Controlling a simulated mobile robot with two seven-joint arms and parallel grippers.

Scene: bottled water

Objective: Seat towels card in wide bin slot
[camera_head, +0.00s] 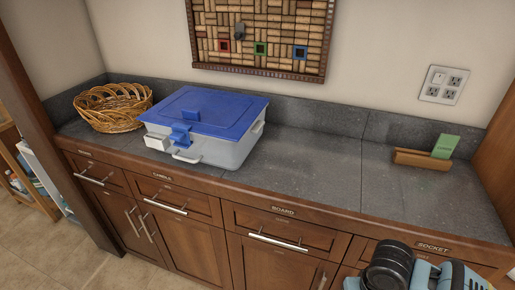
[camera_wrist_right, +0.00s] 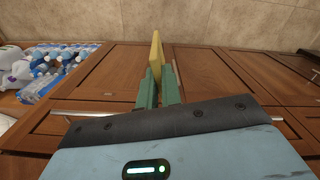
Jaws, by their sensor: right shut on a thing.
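My right gripper (camera_wrist_right: 160,84) has green fingers and is shut on a thin yellow card (camera_wrist_right: 156,52), seen nearly edge-on in the right wrist view. No writing on it can be read, so I cannot tell whether it is the towels card. The grey bin (camera_head: 228,151) with a blue lid (camera_head: 205,108) and blue latch stands on the counter in the head view. A small white block or holder (camera_head: 155,142) is at its front left; I cannot make out a slot there. My right arm shows at the bottom right of the head view, its fingers out of frame. My left gripper is not in view.
A wicker basket (camera_head: 113,106) stands left of the bin. A wooden holder (camera_head: 421,160) with a green card (camera_head: 446,146) is at the counter's right. The counter (camera_head: 315,165) between is clear. Cabinet fronts (camera_wrist_right: 100,85) face my right gripper, with bottles (camera_wrist_right: 55,62) at left.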

